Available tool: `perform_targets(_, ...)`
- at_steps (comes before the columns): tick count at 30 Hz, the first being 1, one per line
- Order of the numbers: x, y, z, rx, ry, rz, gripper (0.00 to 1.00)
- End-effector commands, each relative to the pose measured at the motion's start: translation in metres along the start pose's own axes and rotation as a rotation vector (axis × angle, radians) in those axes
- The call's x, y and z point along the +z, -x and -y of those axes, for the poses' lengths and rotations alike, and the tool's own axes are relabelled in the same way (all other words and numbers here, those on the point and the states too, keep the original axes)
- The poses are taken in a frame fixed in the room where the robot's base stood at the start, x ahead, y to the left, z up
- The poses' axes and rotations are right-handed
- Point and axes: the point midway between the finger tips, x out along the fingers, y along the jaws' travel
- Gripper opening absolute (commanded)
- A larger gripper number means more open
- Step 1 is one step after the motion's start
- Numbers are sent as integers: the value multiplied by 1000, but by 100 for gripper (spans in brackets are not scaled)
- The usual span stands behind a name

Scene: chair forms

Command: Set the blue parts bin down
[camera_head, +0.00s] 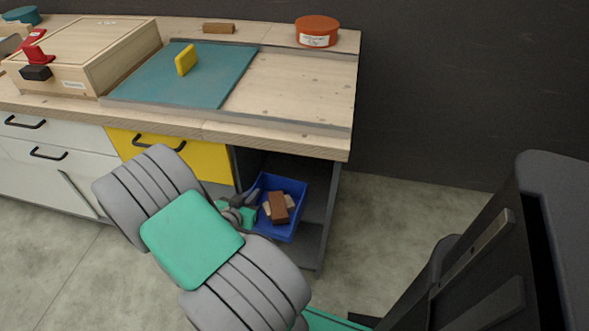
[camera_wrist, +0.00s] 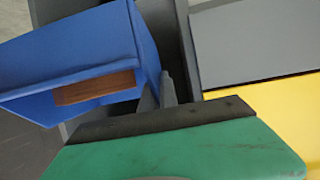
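The blue parts bin (camera_head: 288,232) is in the open bay under the workbench, with brown and pale blocks inside. It fills the upper left of the wrist view (camera_wrist: 75,55), where a brown block shows over its rim. My gripper (camera_head: 247,199) is at the bin's left side. In the wrist view its fingers (camera_wrist: 160,92) close in on either side of the bin's near wall and appear shut on it. The bin is within the bay, close to its floor; I cannot tell whether it touches.
The workbench top (camera_head: 300,90) is above, with a teal mat (camera_head: 190,85), a yellow block (camera_head: 186,60) and an orange-brown tub (camera_head: 317,31). A yellow drawer (camera_head: 200,160) borders the bay on the left. A dark side panel (camera_head: 322,215) bounds it on the right. Open floor lies right.

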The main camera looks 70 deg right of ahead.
Motion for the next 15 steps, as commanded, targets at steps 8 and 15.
perform_targets(8, 10, -26, -21, -80, 29, -5, 0)
perform_targets(15, -4, -56, -20, -82, 31, -5, 0)
